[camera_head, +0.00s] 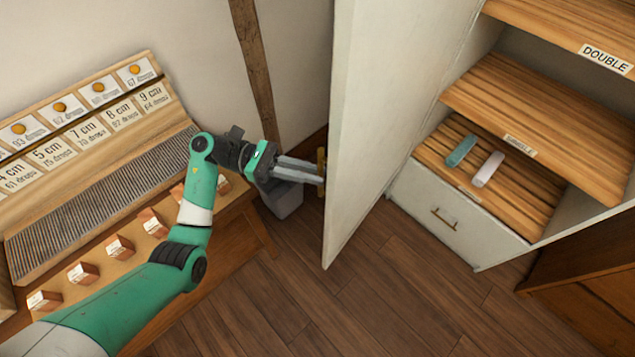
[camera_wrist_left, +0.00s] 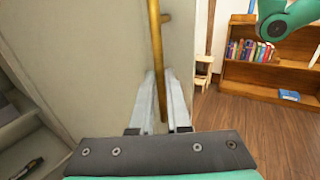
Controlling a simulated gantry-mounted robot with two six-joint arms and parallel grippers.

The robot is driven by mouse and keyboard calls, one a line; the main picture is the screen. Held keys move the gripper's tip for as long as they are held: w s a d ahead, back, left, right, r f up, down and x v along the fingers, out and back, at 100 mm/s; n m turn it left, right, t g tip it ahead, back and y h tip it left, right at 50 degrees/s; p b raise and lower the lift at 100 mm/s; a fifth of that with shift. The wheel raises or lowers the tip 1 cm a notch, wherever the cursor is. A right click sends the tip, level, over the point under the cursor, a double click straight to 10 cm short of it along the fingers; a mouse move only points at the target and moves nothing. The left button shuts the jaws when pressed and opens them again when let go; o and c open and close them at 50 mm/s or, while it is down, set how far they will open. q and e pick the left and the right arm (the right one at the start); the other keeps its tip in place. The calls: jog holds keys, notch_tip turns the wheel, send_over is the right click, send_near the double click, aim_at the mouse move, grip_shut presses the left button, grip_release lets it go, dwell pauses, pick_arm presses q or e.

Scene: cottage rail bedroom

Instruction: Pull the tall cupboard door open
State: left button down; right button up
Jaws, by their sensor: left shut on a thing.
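The tall cupboard door (camera_head: 358,120) is white and stands swung open, away from the cupboard body on the right of the head view. The cupboard's wooden shelves (camera_head: 540,125) are exposed. My left gripper (camera_head: 322,172) is at the outer face of the door, shut on its brass bar handle. In the left wrist view the handle (camera_wrist_left: 155,50) runs upright between the two fingers (camera_wrist_left: 162,105), with the pale door face (camera_wrist_left: 180,45) behind it. My right gripper is not in view; a green arm part of mine shows at the wrist view's top right.
A teal item (camera_head: 461,151) and a white item (camera_head: 487,169) lie on a shelf above a white drawer (camera_head: 440,215). A wooden bench (camera_head: 100,200) with blocks stands left. A grey bin (camera_head: 283,198) is under my gripper. A bookcase (camera_wrist_left: 262,72) shows in the wrist view.

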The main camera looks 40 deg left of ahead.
pick_arm(q)
jog(key=shift+w+a, duration=0.1)
jog(key=shift+w, duration=0.15)
jog(key=c, duration=1.3)
grip_release()
jog(key=o, duration=0.4)
jog(key=shift+w+r, duration=0.2)
jog(key=shift+w, duration=0.15)
jog(key=shift+s, duration=0.1)
jog(key=b+v, duration=0.2)
jog(key=v, duration=0.9)
jog(key=shift+s+a+b, duration=0.15)
jog(key=shift+s+b, duration=0.05)
jog(key=shift+b, duration=0.1)
